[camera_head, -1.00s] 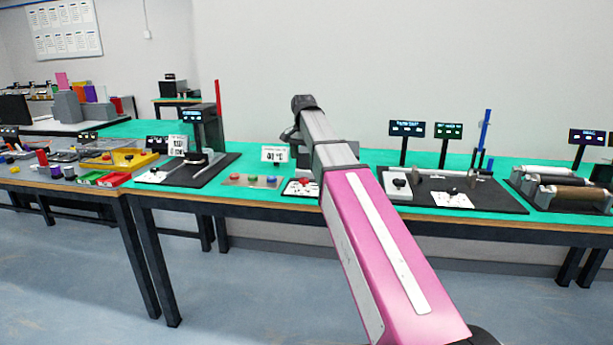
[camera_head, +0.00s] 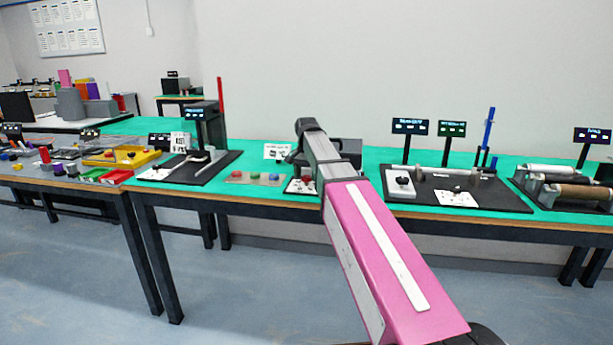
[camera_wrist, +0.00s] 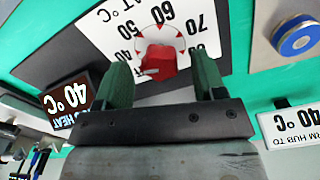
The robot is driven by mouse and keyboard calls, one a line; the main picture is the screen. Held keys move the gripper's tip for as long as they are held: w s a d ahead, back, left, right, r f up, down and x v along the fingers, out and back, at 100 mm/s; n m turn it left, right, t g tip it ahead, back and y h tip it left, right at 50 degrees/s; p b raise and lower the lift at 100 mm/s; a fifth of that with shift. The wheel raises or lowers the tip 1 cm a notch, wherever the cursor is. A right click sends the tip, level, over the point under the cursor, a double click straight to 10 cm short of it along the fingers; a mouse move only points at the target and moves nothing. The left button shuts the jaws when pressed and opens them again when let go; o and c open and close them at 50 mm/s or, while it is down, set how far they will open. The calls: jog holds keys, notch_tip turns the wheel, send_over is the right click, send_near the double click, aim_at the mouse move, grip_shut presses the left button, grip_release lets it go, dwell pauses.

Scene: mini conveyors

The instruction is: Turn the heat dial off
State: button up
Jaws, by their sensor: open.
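The heat dial is a red knob (camera_wrist: 158,58) on a white scale plate (camera_wrist: 110,38) with temperature numbers, seen upside down in the wrist view. My gripper (camera_wrist: 163,72) is open, with one green finger on each side of the knob in the picture. I cannot tell whether either finger touches it. A small dark display (camera_wrist: 66,103) beside the plate reads 40 °C. In the head view my arm's end (camera_head: 305,127) is over the table and hides much of the dial's station.
In the head view, coloured buttons (camera_head: 254,177) lie left of my arm and a roller station (camera_head: 560,190) stands far right.

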jog(key=shift+f, duration=0.2)
jog(key=c, duration=0.9)
jog(key=shift+c, duration=0.2)
jog(key=shift+n, duration=0.3)
jog(key=n, duration=0.4)
jog(key=shift+n, duration=0.3)
jog(key=n, duration=0.4)
jog(key=shift+n, duration=0.3)
